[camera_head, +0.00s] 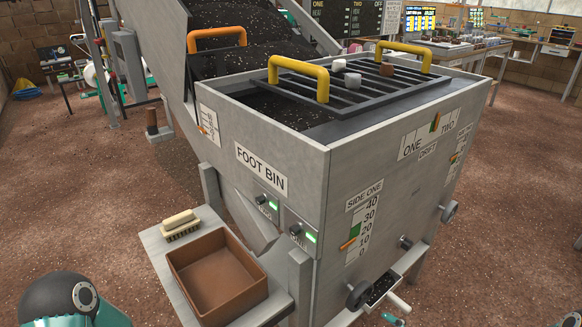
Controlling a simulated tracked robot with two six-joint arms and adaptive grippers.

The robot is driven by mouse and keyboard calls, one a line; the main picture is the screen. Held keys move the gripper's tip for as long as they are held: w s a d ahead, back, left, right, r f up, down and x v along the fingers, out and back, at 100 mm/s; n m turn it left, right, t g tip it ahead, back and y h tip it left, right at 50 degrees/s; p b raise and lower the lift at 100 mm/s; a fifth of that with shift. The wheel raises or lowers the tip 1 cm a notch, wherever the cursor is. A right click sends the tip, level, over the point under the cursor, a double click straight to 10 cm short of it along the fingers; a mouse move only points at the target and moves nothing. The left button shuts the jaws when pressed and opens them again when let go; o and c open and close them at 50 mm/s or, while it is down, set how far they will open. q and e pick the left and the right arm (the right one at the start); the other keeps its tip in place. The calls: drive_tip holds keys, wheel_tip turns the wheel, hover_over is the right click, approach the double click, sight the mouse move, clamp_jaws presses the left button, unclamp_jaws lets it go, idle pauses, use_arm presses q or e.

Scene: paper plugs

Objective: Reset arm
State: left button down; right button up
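Neither gripper shows in the camera_head view. Part of my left arm (70,300), a dark rounded joint with teal below it, is at the bottom left corner. A sliver of teal shows at the bottom right corner; I cannot tell which part it is. On the black grate (330,92) on top of the foot bin lie a white plug (339,64), a second pale plug (352,79) and a brown plug (387,69).
The grey foot bin (390,160) fills the centre, with yellow handles (312,80) on its grate and a chute of dark grains behind. A shelf at its left front holds an empty-looking brown tray (215,300) and a brush (180,225).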

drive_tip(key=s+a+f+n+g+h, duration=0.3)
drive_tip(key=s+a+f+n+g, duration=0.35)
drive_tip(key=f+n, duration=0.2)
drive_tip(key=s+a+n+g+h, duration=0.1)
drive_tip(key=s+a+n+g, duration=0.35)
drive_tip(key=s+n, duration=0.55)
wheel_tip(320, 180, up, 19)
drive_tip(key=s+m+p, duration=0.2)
drive_tip(key=p, duration=1.7)
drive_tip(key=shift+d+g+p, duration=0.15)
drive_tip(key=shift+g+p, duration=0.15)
